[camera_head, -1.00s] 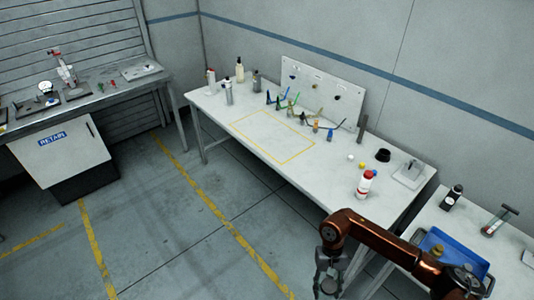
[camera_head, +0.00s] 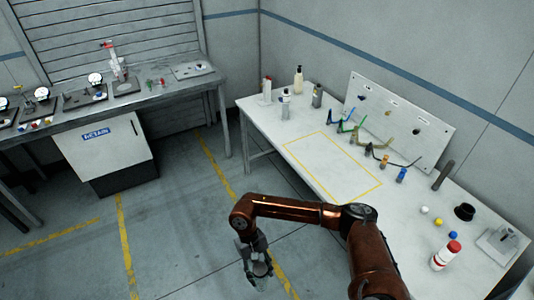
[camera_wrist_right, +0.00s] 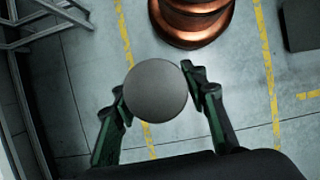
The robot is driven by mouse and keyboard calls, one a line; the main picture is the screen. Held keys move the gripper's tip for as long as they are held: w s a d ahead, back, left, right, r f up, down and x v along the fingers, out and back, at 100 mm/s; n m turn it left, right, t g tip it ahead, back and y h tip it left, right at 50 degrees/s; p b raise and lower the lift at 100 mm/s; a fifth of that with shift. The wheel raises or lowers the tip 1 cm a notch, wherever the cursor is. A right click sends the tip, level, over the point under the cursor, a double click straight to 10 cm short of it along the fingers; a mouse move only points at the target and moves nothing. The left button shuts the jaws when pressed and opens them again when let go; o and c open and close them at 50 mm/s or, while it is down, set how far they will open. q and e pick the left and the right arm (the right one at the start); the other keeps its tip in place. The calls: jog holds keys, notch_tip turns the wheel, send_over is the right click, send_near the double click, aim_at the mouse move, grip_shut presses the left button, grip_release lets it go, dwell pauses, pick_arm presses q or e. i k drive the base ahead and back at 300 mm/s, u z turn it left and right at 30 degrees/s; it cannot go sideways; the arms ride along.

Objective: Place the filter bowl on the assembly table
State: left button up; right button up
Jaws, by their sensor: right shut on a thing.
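My right gripper (camera_head: 258,272) hangs over the floor in front of the white table, left of its front edge. It is shut on a small round grey thing (camera_head: 262,268), which I take to be the filter bowl. In the right wrist view this thing is a dark grey disc (camera_wrist_right: 160,88) between the two fingers of the right gripper (camera_wrist_right: 157,92); its sides are hidden. The white table (camera_head: 318,176), which I take to be the assembly table, has a yellow outlined rectangle with nothing inside. My left gripper is out of view.
Bottles (camera_head: 298,80) stand at the table's far left end. Colored clips (camera_head: 350,122) stand before a white pegboard (camera_head: 400,118). A red-capped bottle (camera_head: 446,255), small balls and a black cup (camera_head: 464,212) are at the right. A grey bench (camera_head: 150,98) stands at the back left.

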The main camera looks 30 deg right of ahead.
aim_at(316, 151)
jog(key=u, duration=0.25)
jog(key=i, duration=1.5)
jog(key=z, duration=0.85)
jog(key=i, duration=0.9)
jog(key=z, duration=0.95)
